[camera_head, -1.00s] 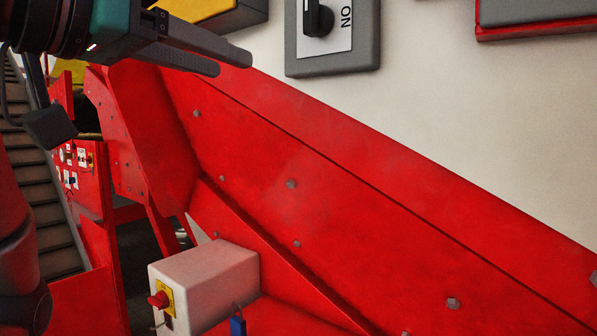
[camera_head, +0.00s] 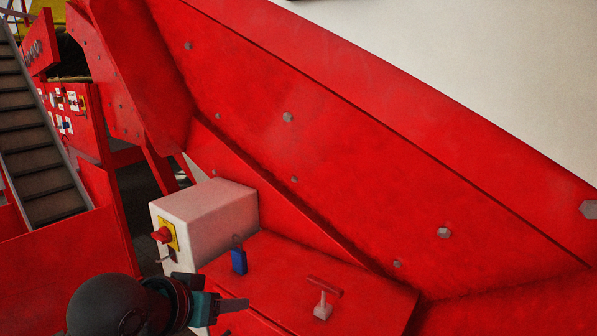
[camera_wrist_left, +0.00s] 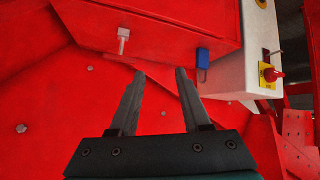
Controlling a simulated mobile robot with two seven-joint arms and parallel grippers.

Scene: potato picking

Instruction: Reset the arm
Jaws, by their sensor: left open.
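My left gripper (camera_head: 236,305) is at the bottom of the head view, in front of the red ledge. In the left wrist view its two dark fingers (camera_wrist_left: 160,75) are apart with nothing between them. Beyond the fingertips are the red ledge, a small T-shaped handle (camera_wrist_left: 123,38) and a blue padlock (camera_wrist_left: 202,57). The handle also shows in the head view (camera_head: 323,298), right of the gripper, and the padlock (camera_head: 239,261) is just above the gripper. My right gripper is not in either view.
A white box (camera_head: 205,213) with a red knob on a yellow plate (camera_head: 165,235) stands above the gripper. A large sloping red panel (camera_head: 330,150) with bolts fills the right. A conveyor with slats (camera_head: 36,150) and a control panel (camera_head: 66,108) are at the left.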

